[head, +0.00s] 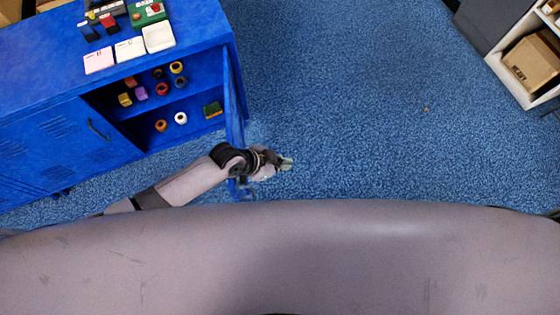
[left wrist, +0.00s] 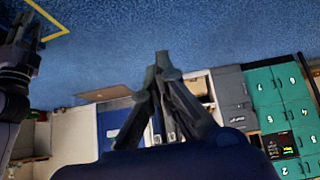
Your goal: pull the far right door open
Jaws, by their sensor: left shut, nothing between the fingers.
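The blue cabinet (head: 45,75) stands at the left in the head view. Its far right door (head: 236,95) is swung out from the right edge of an open compartment and shows nearly edge-on. My left arm crosses the door's near end. My left gripper (head: 285,163) is to the right of that end, shut and empty over the floor; I cannot tell whether the arm touches the door. The shut fingers also show in the left wrist view (left wrist: 164,66). A dark part, apparently my right gripper (left wrist: 22,42), is at that view's left edge, its jaws unclear.
Shelves (head: 195,128) in the compartment hold several small coloured rolls. Trays and small items lie on the cabinet top. A white shelf with a carton (head: 533,62) stands at the right. Blue floor (head: 350,100) between is clear. Numbered teal lockers (left wrist: 275,110) show in the wrist view.

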